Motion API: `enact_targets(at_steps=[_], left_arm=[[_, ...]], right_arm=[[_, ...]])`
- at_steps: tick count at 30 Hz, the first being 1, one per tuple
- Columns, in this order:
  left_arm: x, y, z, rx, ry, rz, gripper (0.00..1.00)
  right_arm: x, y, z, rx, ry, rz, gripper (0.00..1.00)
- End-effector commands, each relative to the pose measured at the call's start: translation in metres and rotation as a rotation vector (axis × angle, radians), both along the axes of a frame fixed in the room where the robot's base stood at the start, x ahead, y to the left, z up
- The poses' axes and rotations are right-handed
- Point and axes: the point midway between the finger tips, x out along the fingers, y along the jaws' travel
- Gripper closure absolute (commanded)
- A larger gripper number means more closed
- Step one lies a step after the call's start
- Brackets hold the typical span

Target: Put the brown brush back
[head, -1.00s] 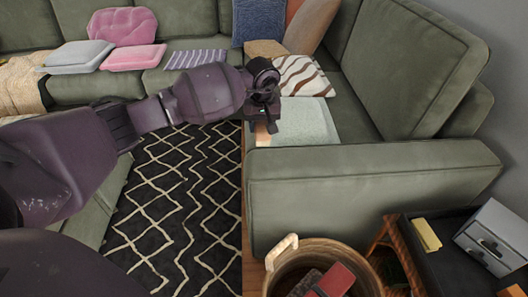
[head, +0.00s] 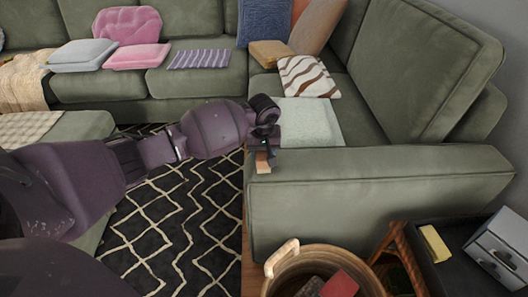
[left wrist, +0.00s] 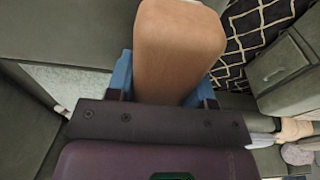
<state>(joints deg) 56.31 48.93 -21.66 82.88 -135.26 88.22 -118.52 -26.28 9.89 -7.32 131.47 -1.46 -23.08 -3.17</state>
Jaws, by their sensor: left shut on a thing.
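The brown brush (head: 263,163) is in my left gripper (head: 264,147), at the inner end of the green sofa's near armrest in the head view. Only a small part of it shows below the fingers there. In the left wrist view its broad, smooth brown body (left wrist: 178,45) fills the top middle, between the blue-sided fingers of the left gripper (left wrist: 163,85). The gripper is shut on it. I cannot tell whether the brush touches the armrest. My right gripper is not in view.
The green armrest (head: 380,185) lies just right of the gripper. A wicker basket (head: 282,265) with a red item stands below it. A dark side table (head: 430,270) holds a yellow object (head: 434,243) and a grey drawer box (head: 500,250). A patterned rug (head: 180,225) covers the floor.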

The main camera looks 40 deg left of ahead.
Motion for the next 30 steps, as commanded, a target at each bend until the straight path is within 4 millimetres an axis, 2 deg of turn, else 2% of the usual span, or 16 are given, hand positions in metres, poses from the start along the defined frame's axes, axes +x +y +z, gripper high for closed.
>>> enact_targets(at_steps=[8, 9, 13, 23, 26, 30], left_arm=[[0.0, 0.0, -0.003, 0.001, 0.001, -0.001, 0.74], [0.0, 0.0, -0.003, 0.001, 0.001, -0.001, 0.48], [0.0, 0.0, -0.002, 0.001, -0.001, -0.001, 0.28], [0.0, 0.0, 0.001, 0.0, -0.003, 0.0, 0.27], [0.001, 0.0, 0.011, 0.001, -0.006, 0.0, 0.27], [-0.001, -0.001, 0.036, 0.003, -0.01, -0.001, 0.27]], right_arm=[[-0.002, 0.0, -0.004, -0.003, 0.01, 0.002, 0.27], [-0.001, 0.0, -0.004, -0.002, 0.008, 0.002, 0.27], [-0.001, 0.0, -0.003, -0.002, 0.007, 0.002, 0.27], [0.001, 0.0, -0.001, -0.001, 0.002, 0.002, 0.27], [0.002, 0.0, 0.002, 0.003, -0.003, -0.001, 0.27], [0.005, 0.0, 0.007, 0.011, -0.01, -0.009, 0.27]])
